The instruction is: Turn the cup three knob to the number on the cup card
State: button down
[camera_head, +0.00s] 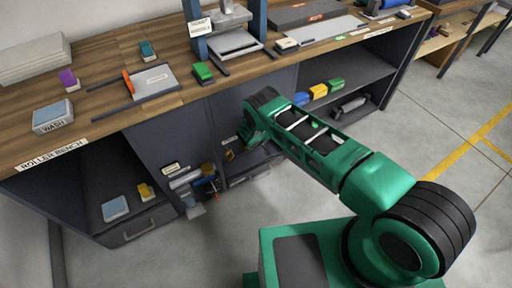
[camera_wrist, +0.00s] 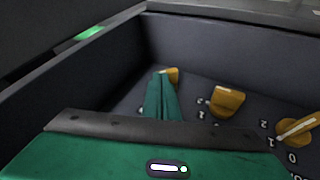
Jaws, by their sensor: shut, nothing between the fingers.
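In the wrist view, three orange knobs stand on a dark panel inside a walled recess: a far knob (camera_wrist: 173,75), a middle knob (camera_wrist: 226,101) and a near right knob (camera_wrist: 297,130). White numerals 0, 1 and 2 show around the middle and right knobs. I cannot tell which knob is cup three. My gripper (camera_wrist: 161,74) is shut and empty, its green fingers just left of the far knob and partly covering it. Contact is unclear. In the head view my arm reaches down at the bench front, and the gripper is not clearly seen. I cannot identify the cup card.
The roller bench (camera_head: 105,85) carries trays, blocks and a press. Its lower bays hold a blue block (camera_head: 115,208), a yellow block (camera_head: 146,192) and several coloured blocks at right. Metal fittings (camera_head: 187,179) project from the front. Recess walls enclose the knobs. Floor is clear at right.

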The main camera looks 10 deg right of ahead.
jog(key=shift+a, duration=0.3)
jog(key=shift+w+r, duration=0.1)
jog(key=shift+r, duration=0.7)
jog(key=shift+f, duration=0.1)
